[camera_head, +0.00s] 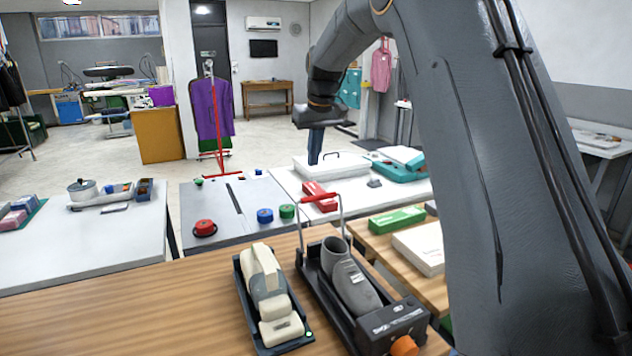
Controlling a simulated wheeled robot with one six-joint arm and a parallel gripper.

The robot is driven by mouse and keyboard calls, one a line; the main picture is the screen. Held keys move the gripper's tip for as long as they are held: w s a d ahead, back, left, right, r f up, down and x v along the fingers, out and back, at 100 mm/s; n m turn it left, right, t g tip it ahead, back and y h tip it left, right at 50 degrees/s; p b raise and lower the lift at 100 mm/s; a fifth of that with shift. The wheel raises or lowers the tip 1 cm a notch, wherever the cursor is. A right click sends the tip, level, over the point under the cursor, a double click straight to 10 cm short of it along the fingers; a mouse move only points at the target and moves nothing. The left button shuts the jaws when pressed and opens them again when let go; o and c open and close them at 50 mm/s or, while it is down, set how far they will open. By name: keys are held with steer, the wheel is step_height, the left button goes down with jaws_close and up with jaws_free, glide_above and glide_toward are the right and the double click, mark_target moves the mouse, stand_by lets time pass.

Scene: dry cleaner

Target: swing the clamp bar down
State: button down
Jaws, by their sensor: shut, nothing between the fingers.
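The clamp bar is a thin wire frame with a red handle (320,197). It stands raised, roughly upright, at the far end of a dark shoe stretcher (311,268) on the wooden counter. A grey boot-shaped form (350,285) sits in the stretcher, below and in front of the bar. The stretcher's near end is a dark box with an orange knob (404,346). My gripper (320,118) is dark and shows small at the end of my arm, above the bar in the picture and apart from it. It is shut and empty; its fingertips are hard to make out.
A dark tray (294,343) with a cream shoe-like form (263,272) lies just left of the stretcher. Green (397,219) and white (420,246) boxes lie to its right. Bare wooden counter (130,310) extends left. Tables with small pots and boxes stand behind.

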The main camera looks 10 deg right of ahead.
step_height(320, 180, down, 9)
steer(key=s+p, duration=0.1)
steer(key=p, duration=0.3)
steer(key=shift+s+d+f+p, duration=0.15)
steer(key=shift+s+d+p, duration=0.1)
steer(key=shift+p, duration=0.1)
stand_by(0.4)
